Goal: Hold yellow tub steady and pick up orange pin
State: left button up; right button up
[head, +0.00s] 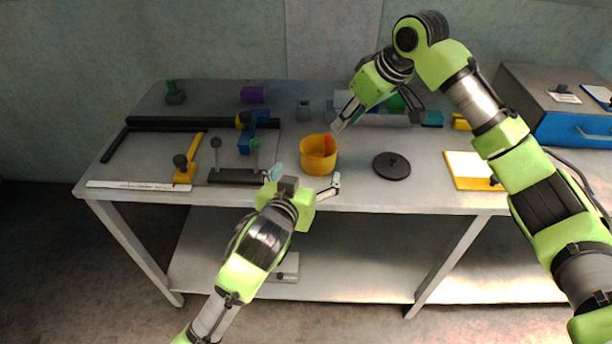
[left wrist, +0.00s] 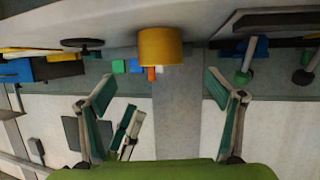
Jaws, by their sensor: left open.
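The yellow tub (head: 318,160) stands upright near the front edge of the bench. It also shows between and beyond my left fingers in the left wrist view (left wrist: 160,47). The orange pin (head: 327,144) shows inside the tub, and its end sticks out past the rim in the left wrist view (left wrist: 151,74). My left gripper (head: 306,178) is open and empty at the bench's front edge, its fingers spread just short of the tub, apart from it. My right gripper (head: 377,112) is open above the bench, up and right of the tub, and appears empty.
A black round knobbed disc (head: 392,166) lies right of the tub. A dark stand with posts (head: 234,175) is left of it. A small grey block (head: 304,110) and a purple cylinder (head: 254,95) are behind. A yellow-framed board (head: 472,170) lies farther right.

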pick_arm(q)
jog(key=shift+f, duration=0.4)
jog(key=shift+w+d+f, duration=0.1)
jog(key=shift+w+f, duration=0.05)
jog(key=shift+w, duration=0.15)
send_near(322, 152)
jog(key=x, duration=0.5)
jog(key=c, duration=1.2)
jog(key=shift+s, duration=0.1)
jog(key=shift+c, duration=0.2)
pick_arm(e)
jog(key=shift+o, duration=0.3)
jog(key=shift+o, duration=0.2)
